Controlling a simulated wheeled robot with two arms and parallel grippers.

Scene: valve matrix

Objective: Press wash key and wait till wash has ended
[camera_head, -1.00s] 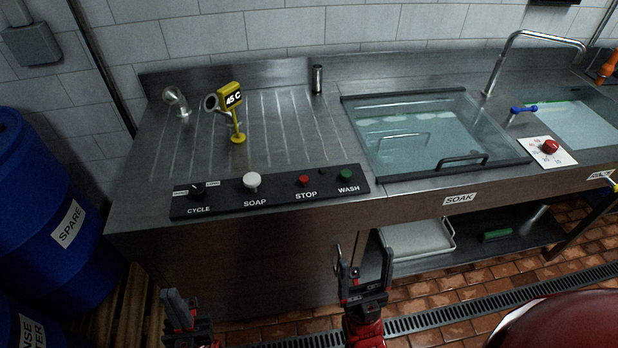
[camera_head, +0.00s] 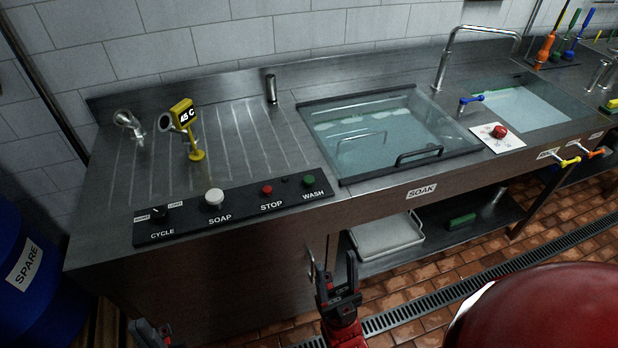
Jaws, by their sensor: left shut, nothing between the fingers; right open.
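The green WASH key (camera_head: 308,181) is at the right end of the black control panel (camera_head: 236,208) on the front edge of the steel counter. Left of it are the red STOP key (camera_head: 267,190), the white SOAP key (camera_head: 214,197) and the CYCLE knob (camera_head: 160,213). My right gripper (camera_head: 338,283) is open and empty, in front of the counter, below and apart from the WASH key. My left gripper (camera_head: 146,335) is shut and empty at the bottom edge, mostly cut off by the frame. Neither gripper touches the panel.
A glass-lidded soak tank (camera_head: 391,132) sits right of the panel. A yellow gauge reading 45 C (camera_head: 183,114) stands behind the panel. A blue SPARE drum (camera_head: 29,280) is at left, and a red rounded object (camera_head: 535,310) fills the lower right.

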